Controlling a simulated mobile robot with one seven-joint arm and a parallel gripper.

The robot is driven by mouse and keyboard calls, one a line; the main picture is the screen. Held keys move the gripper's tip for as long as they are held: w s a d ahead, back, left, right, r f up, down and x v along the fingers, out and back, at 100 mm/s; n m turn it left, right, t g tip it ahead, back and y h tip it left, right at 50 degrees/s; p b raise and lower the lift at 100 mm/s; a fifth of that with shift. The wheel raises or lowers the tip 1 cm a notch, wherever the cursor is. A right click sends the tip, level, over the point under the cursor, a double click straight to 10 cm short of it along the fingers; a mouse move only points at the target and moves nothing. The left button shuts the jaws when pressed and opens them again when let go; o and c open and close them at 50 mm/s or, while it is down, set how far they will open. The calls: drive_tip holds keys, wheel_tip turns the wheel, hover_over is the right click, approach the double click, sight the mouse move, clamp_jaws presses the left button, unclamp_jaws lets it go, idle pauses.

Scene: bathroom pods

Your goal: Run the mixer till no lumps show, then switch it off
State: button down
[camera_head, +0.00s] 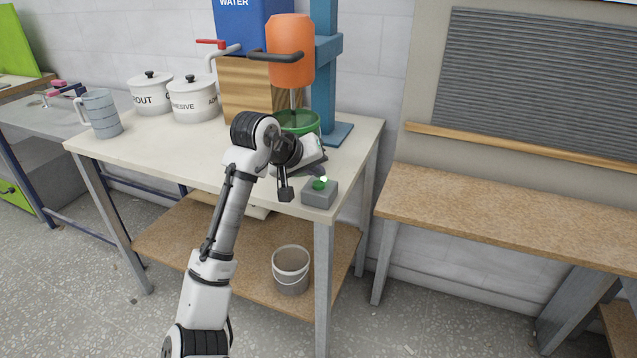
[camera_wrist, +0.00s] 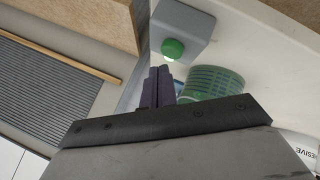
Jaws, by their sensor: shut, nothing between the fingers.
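The mixer has an orange motor (camera_head: 290,50) on a blue stand (camera_head: 325,75), with its shaft running down into a green bowl (camera_head: 298,121). A grey switch box (camera_head: 319,194) with a green button (camera_wrist: 173,48) sits at the table's front right corner. A bright spot shows at the button's edge. My gripper (camera_wrist: 158,72) is shut and empty, its tips close to the button; I cannot tell whether they touch it.
The table (camera_head: 165,155) also holds two white lidded pots (camera_head: 194,105), a grey mug (camera_head: 101,115) and a blue water tank (camera_head: 245,25) on a wooden block. A bucket (camera_head: 291,270) stands on the lower shelf. A wooden bench (camera_head: 480,205) is at the right.

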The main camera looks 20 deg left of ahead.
sight(315, 185)
drive_tip(key=shift+f, duration=0.1)
drive_tip(key=shift+f, duration=0.3)
drive_tip(key=shift+f, duration=0.55)
idle(0.6)
drive_tip(key=shift+r, duration=0.1)
drive_tip(key=shift+r+p, duration=0.85)
drive_tip(key=shift+r, duration=0.1)
wheel_tip(315, 185, up, 5)
drive_tip(key=p, duration=0.4)
drive_tip(key=shift+p, duration=0.4)
idle(0.4)
